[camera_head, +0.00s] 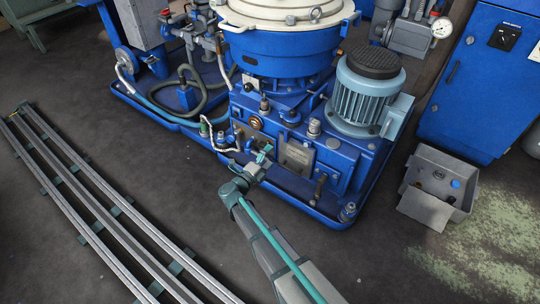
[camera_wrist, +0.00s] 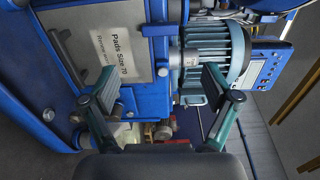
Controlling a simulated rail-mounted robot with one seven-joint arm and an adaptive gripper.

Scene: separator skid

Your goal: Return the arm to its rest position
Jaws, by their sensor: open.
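My arm reaches up from the bottom of the head view to the front of the blue separator skid (camera_head: 350,172). My gripper (camera_head: 266,152) is close to the skid's front face, left of a grey plate (camera_head: 296,157). In the wrist view my gripper (camera_wrist: 162,85) has its two fingers spread wide, with nothing between them. Beyond the fingers are a label plate (camera_wrist: 108,45) reading "Pads Size 70" and a ribbed motor (camera_wrist: 212,52). I cannot tell from these views whether a finger touches the skid.
The motor (camera_head: 368,95) stands on the skid's right side. A grey open box (camera_head: 438,182) sits on the floor at right, near a blue cabinet (camera_head: 485,85). Floor rails (camera_head: 85,200) run along the left. Hoses (camera_head: 205,85) hang at the skid's left. Floor between rails and arm is clear.

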